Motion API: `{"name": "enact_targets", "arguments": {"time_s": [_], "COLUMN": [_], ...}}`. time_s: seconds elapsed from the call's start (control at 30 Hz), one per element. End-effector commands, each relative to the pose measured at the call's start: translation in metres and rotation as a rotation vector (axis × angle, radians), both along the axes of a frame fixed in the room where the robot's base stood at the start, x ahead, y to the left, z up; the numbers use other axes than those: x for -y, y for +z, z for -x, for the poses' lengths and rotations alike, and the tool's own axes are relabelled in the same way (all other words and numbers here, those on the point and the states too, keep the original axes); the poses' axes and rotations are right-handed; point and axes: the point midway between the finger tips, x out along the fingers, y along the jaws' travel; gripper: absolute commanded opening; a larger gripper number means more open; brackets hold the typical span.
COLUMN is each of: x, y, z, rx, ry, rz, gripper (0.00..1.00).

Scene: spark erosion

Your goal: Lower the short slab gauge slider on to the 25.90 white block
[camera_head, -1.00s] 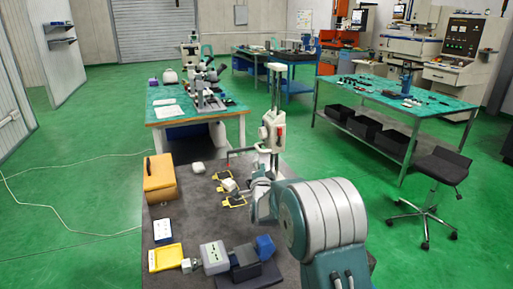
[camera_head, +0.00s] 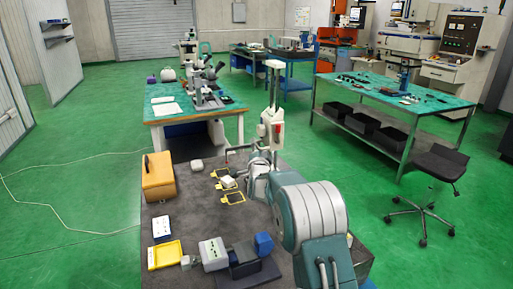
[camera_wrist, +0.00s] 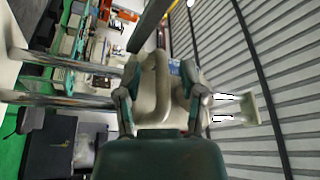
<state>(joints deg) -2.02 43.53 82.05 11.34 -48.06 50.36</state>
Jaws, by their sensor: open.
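The gauge stands upright on the dark table, with a tall pale column (camera_head: 275,88) and a cream slider (camera_head: 267,132) bearing a red mark. A thin arm reaches left from the slider, above the table. A white block (camera_head: 228,183) lies below and left of the slider, between yellow outlines; its number is too small to read. My gripper (camera_wrist: 160,77) is open in the wrist view, its fingers on either side of a cream part, seemingly of the gauge. I cannot tell whether they touch it. In the head view my arm hides most of the gripper.
Another white block (camera_head: 197,164) lies behind. Bare table (camera_head: 185,212) shows between them.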

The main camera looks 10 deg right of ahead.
Motion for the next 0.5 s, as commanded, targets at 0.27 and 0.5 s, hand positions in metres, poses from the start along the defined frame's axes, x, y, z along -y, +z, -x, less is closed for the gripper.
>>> {"name": "enact_targets", "arguments": {"time_s": [0.27, 0.5], "x": [0.000, 0.000], "y": [0.000, -0.022], "z": [0.000, -0.001], "rx": [0.000, -0.006], "ry": [0.000, 0.000], "rz": [0.000, 0.000], "gripper": [0.00, 0.00]}}
